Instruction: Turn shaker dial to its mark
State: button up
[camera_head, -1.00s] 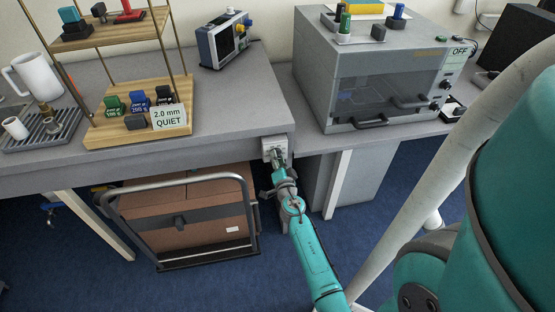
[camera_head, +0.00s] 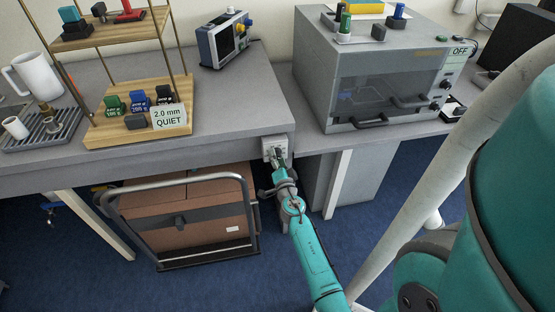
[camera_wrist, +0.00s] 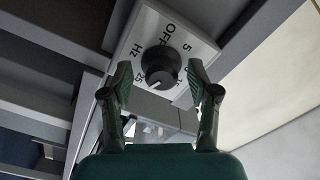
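The shaker dial (camera_wrist: 160,66) is a round black knob with a pale pointer line. It sits on a light plate (camera_wrist: 128,55) marked OFF, Hz, 5 and 25; other marks are partly hidden. The pointer faces the lower left of the knob in the wrist view, near the 25 side. My gripper (camera_wrist: 158,82) is open, with a finger on each side of the knob. The fingertips look close to it, but I cannot tell whether they touch. In the head view, my gripper (camera_head: 279,163) reaches the plate (camera_head: 274,146) at the table corner, and the dial is hidden.
A cart with brown boxes (camera_head: 180,218) stands under the table, left of my arm. A grey machine (camera_head: 385,70) marked OFF stands on the right bench. A wooden rack (camera_head: 95,138) bears small weights and a card reading "2.0 mm QUIET" (camera_head: 168,118).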

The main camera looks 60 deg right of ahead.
jog(key=v, duration=1.2)
dwell(0.6)
jog(key=s+a+f+n+t+y, duration=0.1)
jog(key=s+a+n+y, duration=0.15)
jog(key=a, duration=0.55)
jog(key=s+a+n+t+y, duration=0.1)
jog(key=s+a+n+y, duration=0.2)
jog(key=a, duration=0.5)
jog(key=s+a+f+n+y, duration=0.1)
jog(key=s+a+n+y, duration=0.1)
jog(key=a+n, duration=0.45)
jog(key=s+a+r+n+t+y, duration=0.1)
jog(key=s+a+r+n+y, duration=0.5)
jog(key=s+a+r+n, duration=0.3)
jog(key=s+a+r, duration=0.4)
jog(key=s, duration=0.2)
jog(key=shift+r, duration=0.15)
